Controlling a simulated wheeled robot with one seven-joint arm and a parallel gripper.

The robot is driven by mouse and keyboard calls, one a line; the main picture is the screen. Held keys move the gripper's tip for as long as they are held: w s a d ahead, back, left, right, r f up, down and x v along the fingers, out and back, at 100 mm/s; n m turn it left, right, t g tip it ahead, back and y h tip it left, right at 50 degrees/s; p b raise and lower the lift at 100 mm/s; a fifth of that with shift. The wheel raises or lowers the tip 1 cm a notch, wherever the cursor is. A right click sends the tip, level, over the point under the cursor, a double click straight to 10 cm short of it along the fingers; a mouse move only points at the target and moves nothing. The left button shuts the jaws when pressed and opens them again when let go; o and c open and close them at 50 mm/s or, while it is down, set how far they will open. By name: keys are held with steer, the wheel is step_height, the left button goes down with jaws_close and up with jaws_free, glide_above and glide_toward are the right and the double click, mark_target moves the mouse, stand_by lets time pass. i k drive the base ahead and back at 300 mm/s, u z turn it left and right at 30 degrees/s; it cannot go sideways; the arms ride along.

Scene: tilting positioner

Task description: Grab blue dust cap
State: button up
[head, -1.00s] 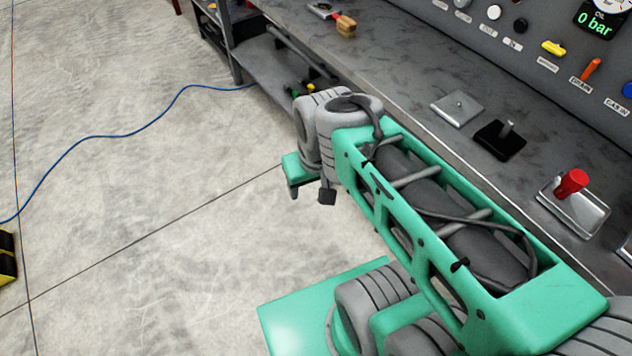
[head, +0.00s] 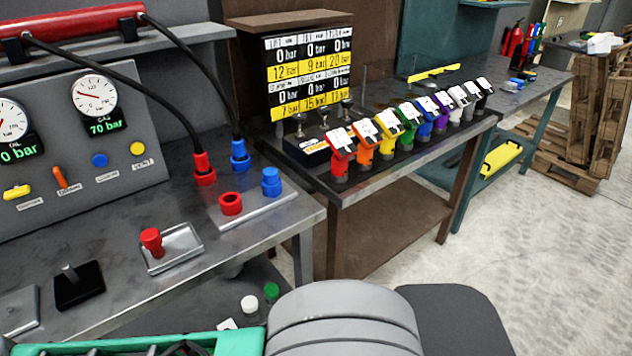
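A blue dust cap (head: 271,182) stands upright on a light metal plate (head: 262,214) on the grey bench, near the bench's right end. It looks like a stepped blue cylinder; what is under it is hidden. A red ring-shaped fitting (head: 231,204) sits just left of it on the same plate. Behind them, a blue hose connector (head: 240,156) and a red hose connector (head: 204,170) stand on the bench with black hoses attached. My gripper is not in view; only green and grey parts of my arm show along the bottom edge.
A red knob (head: 152,242) on a metal tray and a black block with a peg (head: 78,284) stand on the bench to the left. A gauge panel (head: 70,150) rises behind. Several coloured handled items (head: 388,126) line the brown table at right. Open floor lies farther right.

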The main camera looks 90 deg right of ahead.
mark_target(270, 175)
steer(key=u, duration=0.35)
steer(key=k, duration=1)
steer(key=z, duration=0.6)
steer(key=i, duration=0.55)
steer(key=u, duration=0.05)
